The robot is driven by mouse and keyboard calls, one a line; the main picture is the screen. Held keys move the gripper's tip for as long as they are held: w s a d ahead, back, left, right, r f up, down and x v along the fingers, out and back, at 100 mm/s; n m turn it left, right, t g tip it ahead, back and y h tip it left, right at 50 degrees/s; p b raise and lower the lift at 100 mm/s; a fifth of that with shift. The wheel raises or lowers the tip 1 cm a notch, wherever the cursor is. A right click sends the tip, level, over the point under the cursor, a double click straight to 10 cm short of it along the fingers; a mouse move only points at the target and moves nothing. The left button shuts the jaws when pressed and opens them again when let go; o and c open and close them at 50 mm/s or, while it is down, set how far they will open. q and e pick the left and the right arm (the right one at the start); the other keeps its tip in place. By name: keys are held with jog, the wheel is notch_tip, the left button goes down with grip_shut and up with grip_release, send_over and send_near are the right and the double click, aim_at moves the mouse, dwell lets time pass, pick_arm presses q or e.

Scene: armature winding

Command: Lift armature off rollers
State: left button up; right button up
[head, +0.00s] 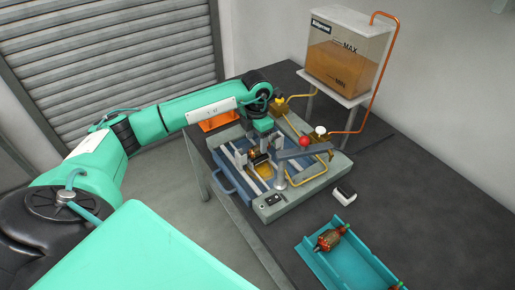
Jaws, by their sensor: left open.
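The winding machine (318,183) is a grey and blue bench unit on the dark table. A small dark and copper-coloured part, which looks like the armature (259,157), sits in the machine's middle; the rollers under it are too small to make out. My left gripper (257,148) points down over the machine at this part, with its jaws open. The fingers are small and partly merge with the machine, so I cannot tell whether they touch the part. My right gripper is out of view.
A blue tray (311,255) with a copper and red armature (328,240) lies at the front right. A tank of amber liquid (345,68) stands on a raised shelf behind. A red knob (305,141) and a grey lever rise close to the gripper.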

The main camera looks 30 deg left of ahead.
aim_at(258, 146)
pick_arm(q)
notch_tip(258, 146, down, 3)
jog(key=shift+d+f+p, duration=0.1)
jog(key=shift+d+p, duration=0.05)
jog(key=shift+p, duration=0.45)
jog(key=shift+f, duration=0.2)
jog(key=c, duration=1.3)
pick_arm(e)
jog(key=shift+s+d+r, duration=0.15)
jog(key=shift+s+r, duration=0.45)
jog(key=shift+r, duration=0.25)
pick_arm(q)
jog(key=shift+r, duration=0.1)
